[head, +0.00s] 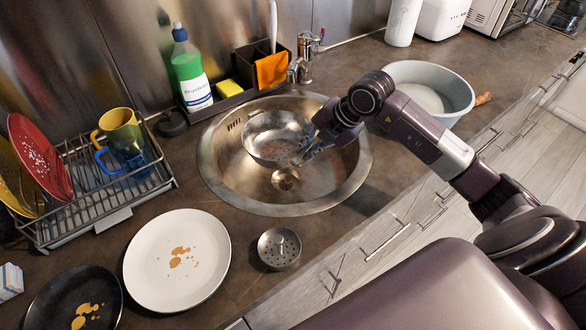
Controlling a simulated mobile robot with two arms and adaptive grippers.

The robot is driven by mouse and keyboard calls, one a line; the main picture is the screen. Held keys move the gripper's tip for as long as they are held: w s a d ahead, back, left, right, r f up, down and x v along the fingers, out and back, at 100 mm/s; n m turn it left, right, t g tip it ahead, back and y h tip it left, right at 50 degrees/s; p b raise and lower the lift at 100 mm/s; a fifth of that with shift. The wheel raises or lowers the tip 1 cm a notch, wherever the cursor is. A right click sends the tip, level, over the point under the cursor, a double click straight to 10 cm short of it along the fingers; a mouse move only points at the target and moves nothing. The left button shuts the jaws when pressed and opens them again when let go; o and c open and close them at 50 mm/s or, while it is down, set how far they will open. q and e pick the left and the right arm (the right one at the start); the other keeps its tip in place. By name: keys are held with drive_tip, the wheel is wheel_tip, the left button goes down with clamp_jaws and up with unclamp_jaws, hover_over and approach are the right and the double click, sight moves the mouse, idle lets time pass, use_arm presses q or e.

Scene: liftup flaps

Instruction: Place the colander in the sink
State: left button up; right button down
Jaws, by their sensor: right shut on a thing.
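The colander (277,136) is a metal bowl with a perforated surface. It is within the outline of the round metal sink (232,182), over the back of the basin, with the drain (286,179) visible in front of it. I cannot tell whether it touches the basin floor. My right gripper (304,157) reaches in from the right and is shut on the colander's right side. Its fingertips are small and partly lost against the shiny metal. My left gripper is not in view.
A faucet (303,62) and a caddy with a green bottle (190,75) stand behind the sink. A dish rack (100,195) is at left. A stained white plate (178,250), a dark plate (80,290) and a strainer (279,248) lie in front. A grey basin (455,95) stands at right.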

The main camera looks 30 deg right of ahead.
wheel_tip(320, 180, down, 7)
drive_tip(key=shift+f, duration=0.15)
idle(0.4)
drive_tip(key=shift+f, duration=0.15)
drive_tip(key=c, duration=2)
unclamp_jaws()
drive_tip(key=shift+s, duration=0.1)
drive_tip(key=shift+c, duration=0.2)
drive_tip(key=shift+r+p, duration=0.2)
drive_tip(key=shift+p, duration=0.1)
drive_tip(key=v, duration=1.2)
drive_tip(key=shift+b, duration=0.45)
drive_tip(key=shift+f, duration=0.1)
